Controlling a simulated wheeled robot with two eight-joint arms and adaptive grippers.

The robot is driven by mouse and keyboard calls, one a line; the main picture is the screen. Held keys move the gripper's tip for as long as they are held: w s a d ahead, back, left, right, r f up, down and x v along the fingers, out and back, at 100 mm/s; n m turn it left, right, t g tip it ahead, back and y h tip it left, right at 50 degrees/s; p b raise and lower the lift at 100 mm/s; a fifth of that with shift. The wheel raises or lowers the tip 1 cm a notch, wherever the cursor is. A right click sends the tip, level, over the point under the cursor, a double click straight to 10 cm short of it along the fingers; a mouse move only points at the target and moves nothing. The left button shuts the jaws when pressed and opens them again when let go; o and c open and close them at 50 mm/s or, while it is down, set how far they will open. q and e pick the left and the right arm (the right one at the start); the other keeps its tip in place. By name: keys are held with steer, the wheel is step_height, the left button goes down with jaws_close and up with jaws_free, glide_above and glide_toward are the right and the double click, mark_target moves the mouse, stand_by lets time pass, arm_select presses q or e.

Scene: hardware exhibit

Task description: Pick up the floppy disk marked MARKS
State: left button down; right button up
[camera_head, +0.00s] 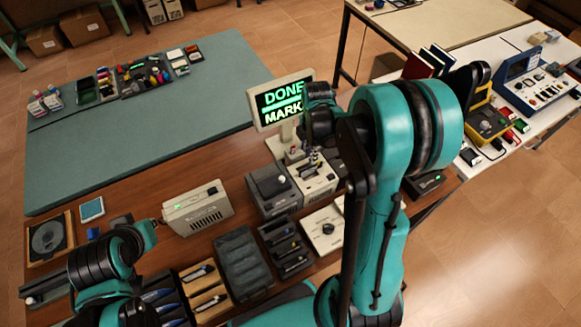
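I cannot make out a floppy disk with a readable MARKS label. A small light-blue square (92,209) lies flat on the brown table at the left; no writing shows on it. A monitor (283,100) reads DONE and, below it, MARK, with the right end of the text covered by my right arm. My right gripper (312,150) is beyond the large teal joint, low in front of the monitor and over the grey devices. Its fingers are too small and dark to tell open from shut. My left arm is at the lower left; its gripper's fingers cannot be made out.
A beige box (198,208) with a green light stands mid-table. Grey devices (272,189) and dark trays (242,262) crowd the table's middle and front. A wooden tray (206,293) holds thin items. The green mat (150,130) is mostly clear. Equipment covers the right-hand table.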

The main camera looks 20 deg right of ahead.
mark_target(310, 167)
steer(key=f+b, duration=0.1)
steer(key=f, duration=0.2)
steer(key=f+b, duration=0.1)
steer(key=f, duration=0.2)
steer(key=shift+s+a+f, duration=0.1)
steer(key=shift+s+f, duration=0.1)
steer(key=shift+f, duration=0.7)
jaws_close()
steer(key=shift+r, duration=0.15)
